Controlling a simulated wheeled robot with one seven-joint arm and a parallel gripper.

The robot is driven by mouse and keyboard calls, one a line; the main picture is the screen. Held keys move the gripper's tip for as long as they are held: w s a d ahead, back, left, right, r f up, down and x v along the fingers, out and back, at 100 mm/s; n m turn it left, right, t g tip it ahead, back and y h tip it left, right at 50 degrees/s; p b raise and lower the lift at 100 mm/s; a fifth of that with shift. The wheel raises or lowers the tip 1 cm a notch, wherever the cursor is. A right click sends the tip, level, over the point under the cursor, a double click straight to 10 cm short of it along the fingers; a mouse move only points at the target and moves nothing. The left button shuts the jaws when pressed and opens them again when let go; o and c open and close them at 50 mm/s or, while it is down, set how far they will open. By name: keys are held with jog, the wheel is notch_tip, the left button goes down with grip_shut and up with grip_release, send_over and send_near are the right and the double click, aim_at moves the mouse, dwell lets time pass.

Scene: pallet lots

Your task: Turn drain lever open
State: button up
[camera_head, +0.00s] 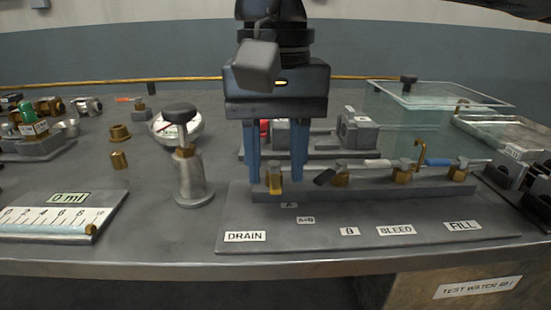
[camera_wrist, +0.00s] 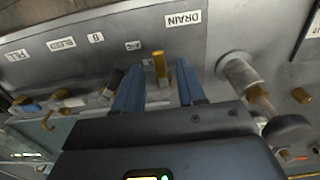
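The drain valve (camera_head: 273,180) has a short yellow-gold lever and sits at the left end of the grey manifold, above the DRAIN label (camera_head: 245,236). In the wrist view the lever (camera_wrist: 160,66) points toward the DRAIN label (camera_wrist: 183,19). My gripper (camera_head: 276,178) is open, its two blue fingers pointing down on either side of the lever. In the wrist view, gaps show between the lever and both fingers of my gripper (camera_wrist: 159,78). The lever's lower mount is partly hidden.
Other valves stand along the manifold to the right, one with a dark lever (camera_head: 326,176) close to the right finger. A dark-knobbed metal post (camera_head: 187,165) stands left of my gripper. A clear tank (camera_head: 440,97) is at back right. The plate's front is clear.

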aim_at(276, 180)
notch_tip(276, 180, up, 7)
jog(key=p, duration=0.1)
jog(key=shift+r, duration=0.15)
dwell(0.3)
